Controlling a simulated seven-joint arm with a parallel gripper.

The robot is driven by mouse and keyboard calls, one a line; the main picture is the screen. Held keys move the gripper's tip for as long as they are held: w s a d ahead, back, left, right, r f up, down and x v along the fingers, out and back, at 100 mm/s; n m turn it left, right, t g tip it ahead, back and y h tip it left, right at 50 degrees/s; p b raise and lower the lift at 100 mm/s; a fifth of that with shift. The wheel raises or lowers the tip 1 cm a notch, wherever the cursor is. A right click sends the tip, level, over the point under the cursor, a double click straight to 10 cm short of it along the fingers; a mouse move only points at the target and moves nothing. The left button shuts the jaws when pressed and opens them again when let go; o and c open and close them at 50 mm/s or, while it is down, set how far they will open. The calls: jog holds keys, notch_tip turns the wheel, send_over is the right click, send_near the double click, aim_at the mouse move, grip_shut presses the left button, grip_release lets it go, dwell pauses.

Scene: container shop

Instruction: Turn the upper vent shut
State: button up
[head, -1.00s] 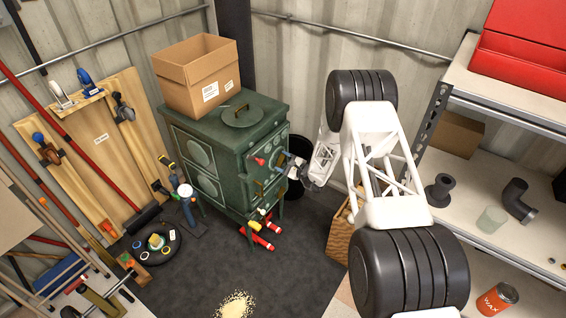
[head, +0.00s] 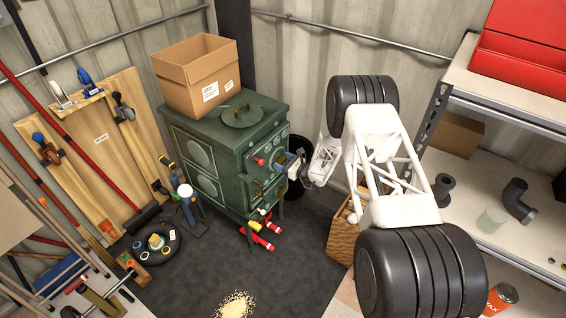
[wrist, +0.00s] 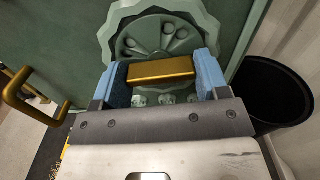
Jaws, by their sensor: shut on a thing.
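The dark green stove (head: 206,150) stands against the back wall. Its upper vent is a green scalloped disc (wrist: 122,38) with slots and a brass bar handle (wrist: 162,70), seen close in the wrist view. My gripper (wrist: 162,76) has its blue fingertips on either side of the brass bar, shut on it. The bar lies nearly level in that view. Part of the disc's lower edge is hidden by my gripper in the wrist view.
A brass door handle (wrist: 30,100) sticks out left of the vent. A black bin (wrist: 272,92) stands close on the right. An open cardboard box (head: 196,82) sits on the stove. Red-and-yellow items (head: 262,238) lie at its foot. Shelving (head: 500,110) is at right.

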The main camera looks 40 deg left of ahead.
jog(key=shift+m, duration=0.6)
jog(key=o, duration=0.9)
jog(key=shift+o, duration=0.2)
jog(key=shift+d, duration=0.1)
jog(key=d, duration=0.7)
jog(key=shift+d, duration=0.3)
